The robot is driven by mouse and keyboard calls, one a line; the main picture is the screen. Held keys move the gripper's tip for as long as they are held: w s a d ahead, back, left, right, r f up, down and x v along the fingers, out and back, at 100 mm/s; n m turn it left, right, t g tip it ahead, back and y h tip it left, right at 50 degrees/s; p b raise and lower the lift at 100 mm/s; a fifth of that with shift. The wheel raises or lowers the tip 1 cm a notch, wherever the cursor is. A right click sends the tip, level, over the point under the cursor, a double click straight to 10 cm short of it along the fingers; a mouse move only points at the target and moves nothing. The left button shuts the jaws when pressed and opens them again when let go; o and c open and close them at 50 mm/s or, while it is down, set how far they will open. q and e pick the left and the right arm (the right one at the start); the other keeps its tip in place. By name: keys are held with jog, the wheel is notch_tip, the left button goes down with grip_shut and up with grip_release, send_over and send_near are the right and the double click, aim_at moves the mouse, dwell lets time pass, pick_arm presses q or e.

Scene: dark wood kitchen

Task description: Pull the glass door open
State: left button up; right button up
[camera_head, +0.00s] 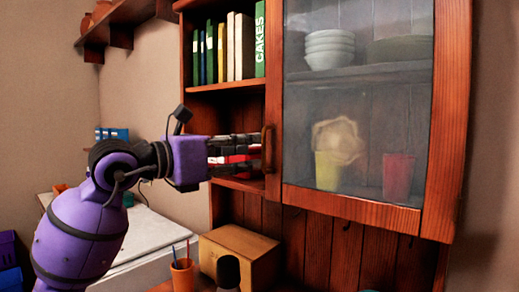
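The glass door (358,122) is a wood-framed pane on the right part of the wall cabinet. It looks closed, though a small gap cannot be ruled out. Its handle (267,149) is a dark vertical bar on the left side of the door. My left gripper (258,150) reaches in from the left at handle height. Its fingers look apart, one above the other, with their tips at or very near the handle. I cannot tell whether they touch it. My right gripper is not in view.
Behind the glass are stacked white bowls (330,48), a yellow cup (328,170) and a red cup (398,177). Books (240,46) fill the open shelf on the left. Below stand a wooden box (239,254) and a pencil cup (182,275).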

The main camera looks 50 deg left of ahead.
pick_arm(q)
jog(key=shift+w+d, duration=0.2)
jog(key=shift+w, duration=1.85)
grip_shut()
